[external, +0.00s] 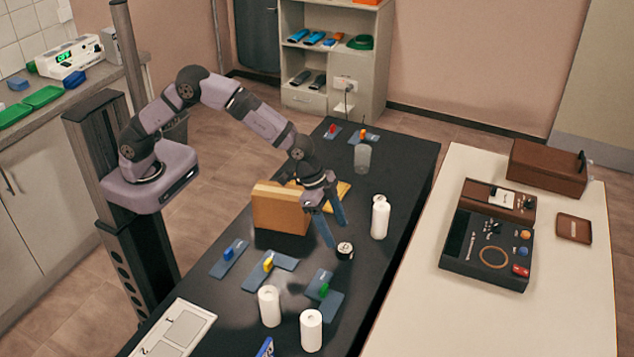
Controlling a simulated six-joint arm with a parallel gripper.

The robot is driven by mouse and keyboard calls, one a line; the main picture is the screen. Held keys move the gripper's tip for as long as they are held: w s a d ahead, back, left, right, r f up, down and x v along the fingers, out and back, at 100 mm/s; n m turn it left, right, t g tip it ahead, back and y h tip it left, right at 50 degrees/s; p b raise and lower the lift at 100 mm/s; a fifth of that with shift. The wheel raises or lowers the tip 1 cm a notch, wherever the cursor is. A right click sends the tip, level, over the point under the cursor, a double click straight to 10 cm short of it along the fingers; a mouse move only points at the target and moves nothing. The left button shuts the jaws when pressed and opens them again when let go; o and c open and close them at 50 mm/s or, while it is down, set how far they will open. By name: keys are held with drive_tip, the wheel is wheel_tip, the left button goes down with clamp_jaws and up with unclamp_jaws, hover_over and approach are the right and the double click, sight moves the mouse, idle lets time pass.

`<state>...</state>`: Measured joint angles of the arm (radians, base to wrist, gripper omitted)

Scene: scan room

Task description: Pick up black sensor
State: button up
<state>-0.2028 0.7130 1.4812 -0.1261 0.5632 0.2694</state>
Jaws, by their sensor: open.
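A small black cylinder with a light, marked top (345,251) stands on the black table (400,160); it looks like the black sensor. My gripper (336,229) is open, with its two blue-grey fingers pointing down over the table. The fingertips are just left of and behind the black cylinder in the picture. One finger seems close to it, but I cannot tell whether it touches. Nothing shows between the fingers.
A cardboard box (281,208) stands left of my gripper, and a white bottle (380,218) stands to its right. Two white cylinders (269,306) and blue plates with coloured blocks (268,264) are in front. A pale table (420,300) is at right.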

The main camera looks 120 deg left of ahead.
sight(343, 247)
drive_tip(key=shift+p+x, duration=1.15)
drive_tip(key=shift+x, duration=1.8)
drive_tip(key=shift+d, duration=0.1)
drive_tip(key=shift+c, duration=0.7)
drive_tip(key=c, duration=1)
